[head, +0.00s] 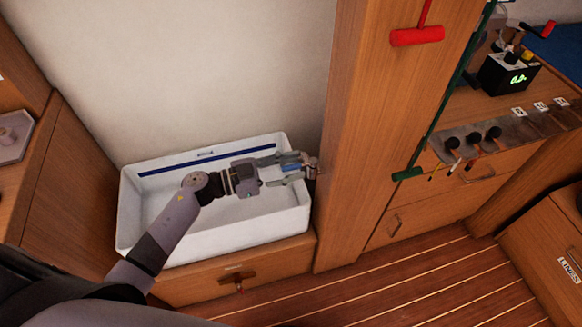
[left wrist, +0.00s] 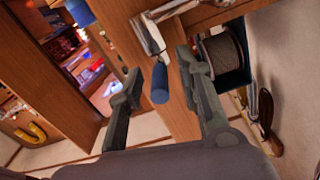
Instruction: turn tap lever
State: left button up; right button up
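The tap (head: 313,169) is a small metal fitting on the wooden post at the right end of the white basin. In the left wrist view, its metal arm carries a lever with a blue cylindrical grip (left wrist: 160,83). My left gripper (head: 296,168) reaches over the basin from the left, with its fingers pointing at the tap. The fingers are apart, with the blue grip in the gap between them. In the left wrist view, there is space on both sides of the grip. The fingers partly hide the tap in the head view. My right gripper is not in view.
The white basin (head: 215,252) sits on a wooden cabinet, below a pale wall. The wooden post (head: 350,150) stands close to my left fingertips. A red handle (head: 416,36) is higher up on the right. A dark round reel (left wrist: 224,55) shows beyond the gripper.

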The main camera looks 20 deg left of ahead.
pick_arm(q)
jog(key=shift+d, duration=0.1)
jog(key=shift+c, duration=0.5)
grip_shut()
dwell(0.4)
